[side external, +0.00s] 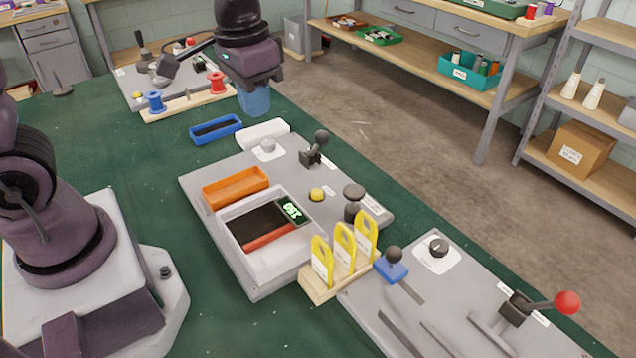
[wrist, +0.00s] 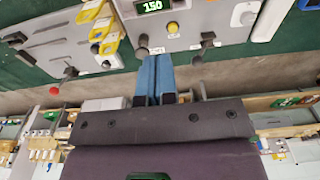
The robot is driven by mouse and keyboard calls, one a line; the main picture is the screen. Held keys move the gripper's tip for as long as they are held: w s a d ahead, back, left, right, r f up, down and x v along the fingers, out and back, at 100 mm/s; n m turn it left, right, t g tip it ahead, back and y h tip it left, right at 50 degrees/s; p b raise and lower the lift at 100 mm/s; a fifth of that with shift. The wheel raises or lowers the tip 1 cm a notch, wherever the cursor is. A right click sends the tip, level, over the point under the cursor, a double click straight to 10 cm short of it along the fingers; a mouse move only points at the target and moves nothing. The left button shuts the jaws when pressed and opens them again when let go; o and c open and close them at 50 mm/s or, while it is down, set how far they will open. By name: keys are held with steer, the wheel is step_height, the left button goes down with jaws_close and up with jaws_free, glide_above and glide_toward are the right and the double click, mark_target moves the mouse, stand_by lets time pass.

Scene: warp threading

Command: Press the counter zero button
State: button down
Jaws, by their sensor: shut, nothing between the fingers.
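The counter display (side external: 291,210) shows lit green digits on the middle grey panel; in the wrist view (wrist: 153,6) it reads 150. A round yellow button (side external: 317,194) sits on the panel near the display, between a lever and a black-topped post. The button also shows in the wrist view (wrist: 173,27), above the fingertips in the picture. My gripper (side external: 255,112) is behind this panel in the side view, near its white tray and apart from the button. Its blue fingers (wrist: 155,58) are shut together and empty.
The panel carries a black lever (side external: 315,148), a black-topped post (side external: 353,198), a dial (side external: 267,147) and an orange tray (side external: 235,188). Yellow tags (side external: 344,246) stand in a wooden rack at its front corner. A blue tray (side external: 216,129) lies behind. Another panel has a red-knobbed lever (side external: 567,302).

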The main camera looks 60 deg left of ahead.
steer(key=g, duration=0.2)
glide_above(317, 192)
steer(key=s+d, duration=0.1)
steer(key=s, duration=0.3)
step_height(317, 192, down, 9)
steer(key=shift+t, duration=0.6)
steer(key=w, duration=0.4)
steer(key=shift+w+a+f, duration=0.1)
steer(key=shift+f, duration=0.2)
steer(key=shift+f, duration=0.1)
steer(key=f, duration=1.4)
steer(key=shift+a, duration=0.3)
steer(key=shift+r, duration=0.1)
